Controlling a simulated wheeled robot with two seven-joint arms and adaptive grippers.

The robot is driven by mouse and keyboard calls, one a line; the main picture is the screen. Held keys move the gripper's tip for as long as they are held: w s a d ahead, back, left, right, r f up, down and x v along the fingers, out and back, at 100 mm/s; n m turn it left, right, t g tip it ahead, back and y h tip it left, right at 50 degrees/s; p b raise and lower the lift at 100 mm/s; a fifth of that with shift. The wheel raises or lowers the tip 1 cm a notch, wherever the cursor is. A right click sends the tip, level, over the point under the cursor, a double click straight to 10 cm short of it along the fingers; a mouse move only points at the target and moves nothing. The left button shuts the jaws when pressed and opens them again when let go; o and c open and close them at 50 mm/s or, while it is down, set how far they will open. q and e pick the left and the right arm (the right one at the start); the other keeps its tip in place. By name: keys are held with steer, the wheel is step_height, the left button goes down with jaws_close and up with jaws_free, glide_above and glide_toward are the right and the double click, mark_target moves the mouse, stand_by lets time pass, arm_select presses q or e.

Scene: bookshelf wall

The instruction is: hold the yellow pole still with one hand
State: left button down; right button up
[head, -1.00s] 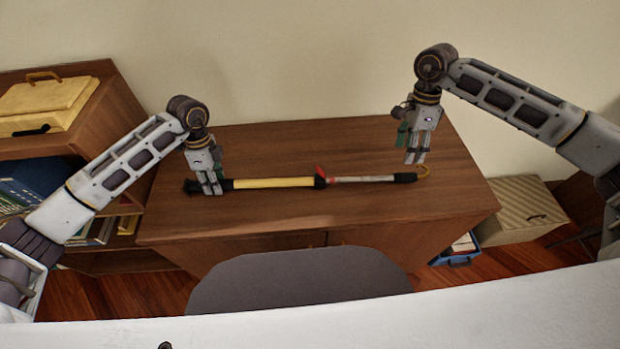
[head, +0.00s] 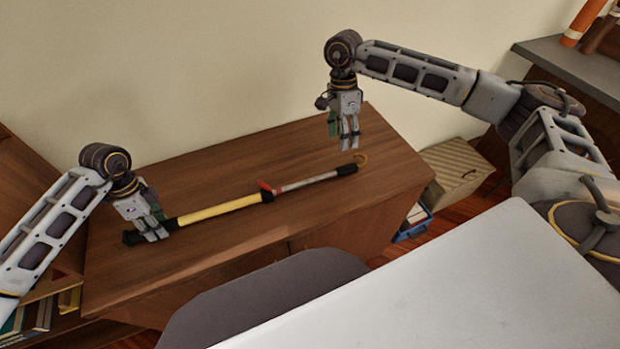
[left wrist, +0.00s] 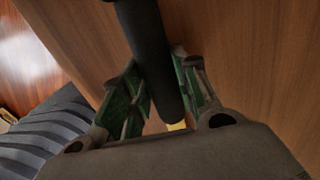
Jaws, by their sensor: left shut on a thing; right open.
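The yellow pole (head: 221,209) lies along the top of a brown wooden cabinet. It has a black grip at its left end, a red part (head: 265,187) near the middle, a thinner grey section, and a black tip with a tan hook on the right. My left gripper (head: 156,236) is shut on the black grip. In the left wrist view the black grip (left wrist: 150,45) runs between the green-padded fingers. A small bit of yellow shows below it. My right gripper (head: 348,147) is open and empty above the pole's hooked end, apart from it.
The cabinet top (head: 240,155) is otherwise clear. A grey chair back (head: 260,295) stands in front of it, with a white surface (head: 450,290) nearer. A striped box (head: 455,170) and a blue bin (head: 412,225) are at the right. Books (head: 35,318) sit on a shelf at lower left.

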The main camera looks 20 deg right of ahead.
arm_select(q)
steer(key=c, duration=1)
jaws_free()
steer(key=shift+r, duration=0.15)
step_height(320, 180, up, 12)
steer(key=w, duration=0.2)
steer(key=shift+w+f, duration=0.15)
steer(key=shift+f, duration=0.1)
